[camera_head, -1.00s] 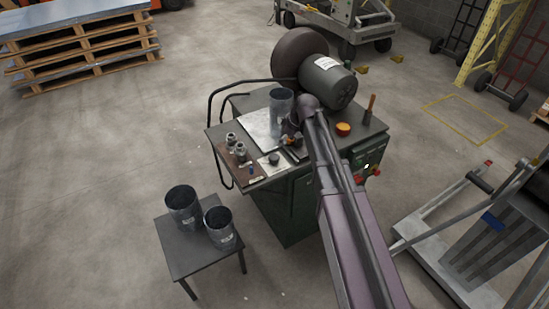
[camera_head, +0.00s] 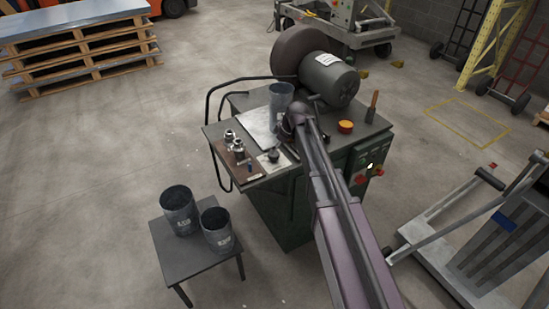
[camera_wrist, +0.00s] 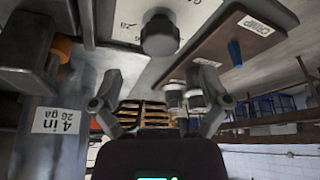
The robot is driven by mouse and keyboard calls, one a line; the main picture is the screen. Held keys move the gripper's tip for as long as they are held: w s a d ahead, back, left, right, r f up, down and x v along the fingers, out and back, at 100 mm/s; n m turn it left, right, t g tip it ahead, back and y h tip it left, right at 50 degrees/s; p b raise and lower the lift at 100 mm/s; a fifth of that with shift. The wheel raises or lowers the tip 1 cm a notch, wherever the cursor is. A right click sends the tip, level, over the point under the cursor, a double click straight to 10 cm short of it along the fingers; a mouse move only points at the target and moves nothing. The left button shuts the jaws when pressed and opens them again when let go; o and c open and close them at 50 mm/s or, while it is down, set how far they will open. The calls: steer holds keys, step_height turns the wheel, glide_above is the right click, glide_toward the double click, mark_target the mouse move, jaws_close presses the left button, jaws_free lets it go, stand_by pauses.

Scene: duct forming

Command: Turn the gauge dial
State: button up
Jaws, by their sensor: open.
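The gauge dial (camera_head: 272,156) is a small dark round knob on a white plate (camera_head: 266,164) at the bench's near left part. In the wrist view the knob (camera_wrist: 160,35) is large at the upper middle, beyond the open fingers. My gripper (camera_wrist: 158,82) is open and empty, its two fingers apart with the knob roughly centred between them but not touching. In the head view my arm's wrist hides most of the gripper, just right of the dial.
A grey duct cylinder (camera_head: 280,103) stands on the bench behind my wrist; its "4 in 20 ga" label (camera_wrist: 56,120) is close at left in the wrist view. Metal fittings (camera_head: 238,150) stand on a brown board (camera_head: 214,131). A stool (camera_head: 190,262) holds two ducts.

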mark_target(274, 157)
steer(key=shift+b+x, duration=2)
steer(key=shift+x, duration=0.5)
steer(key=c, duration=1.2)
